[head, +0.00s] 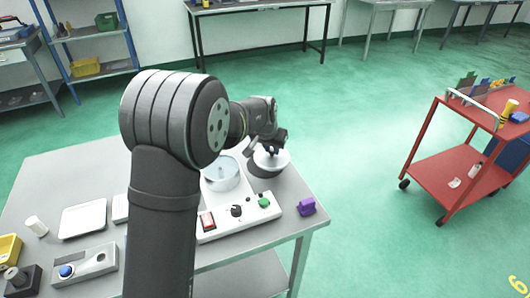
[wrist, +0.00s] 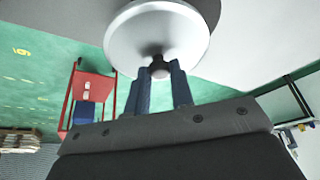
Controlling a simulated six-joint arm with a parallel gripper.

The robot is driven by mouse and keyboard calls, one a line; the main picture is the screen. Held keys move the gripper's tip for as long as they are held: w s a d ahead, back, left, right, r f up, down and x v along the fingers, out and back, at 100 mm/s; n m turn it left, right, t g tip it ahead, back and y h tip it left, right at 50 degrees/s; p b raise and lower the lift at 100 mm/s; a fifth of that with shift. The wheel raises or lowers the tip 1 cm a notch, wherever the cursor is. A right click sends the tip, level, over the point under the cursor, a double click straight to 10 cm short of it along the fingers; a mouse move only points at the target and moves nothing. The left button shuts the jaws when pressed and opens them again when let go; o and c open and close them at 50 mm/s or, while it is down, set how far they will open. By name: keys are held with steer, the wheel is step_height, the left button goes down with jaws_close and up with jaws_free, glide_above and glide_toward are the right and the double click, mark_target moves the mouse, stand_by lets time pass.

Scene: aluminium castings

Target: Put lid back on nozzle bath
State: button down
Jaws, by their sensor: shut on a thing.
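The lid (head: 275,160) is a pale round disc with a dark knob, at the back right of the bench. My gripper (head: 270,149) is shut on the knob from above. In the wrist view the lid (wrist: 150,35) fills the top middle, and my gripper's blue-grey fingers (wrist: 159,74) are on either side of the knob. The nozzle bath (head: 221,180) appears to be the clear round vessel left of the lid, apart from it; my arm hides part of its surroundings. A dark round patch shows below the lid; whether the lid touches it I cannot tell.
A white control box (head: 238,216) with red, black and green controls stands in front of the vessel. A white tray (head: 83,219) and a yellow bin (head: 9,247) are left. A red cart (head: 455,172) stands apart on the right.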

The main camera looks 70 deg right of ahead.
steer(key=s+a+r, duration=0.3)
steer(key=s+r, duration=0.2)
steer(key=s, duration=0.2)
steer(key=w+a+r+n+t, duration=0.1)
steer(key=w+a+r+n, duration=0.3)
steer(key=w, duration=0.6)
steer(key=w+a+f+n+t, duration=0.1)
steer(key=w+a+n, duration=0.1)
steer(key=w+a, duration=0.5)
steer(key=shift+w+a+x, duration=0.1)
steer(key=shift+w+x, duration=0.1)
steer(key=shift+x, duration=0.85)
steer(key=shift+w+a+x, duration=0.15)
steer(key=shift+w+x, duration=0.1)
steer(key=shift+x, duration=0.85)
steer(key=shift+w+a+x, duration=0.1)
steer(key=shift+w+x, duration=0.1)
steer(key=shift+x, duration=0.85)
steer(key=shift+f, duration=0.25)
steer(key=c, duration=0.7)
jaws_free()
step_height(320, 180, up, 7)
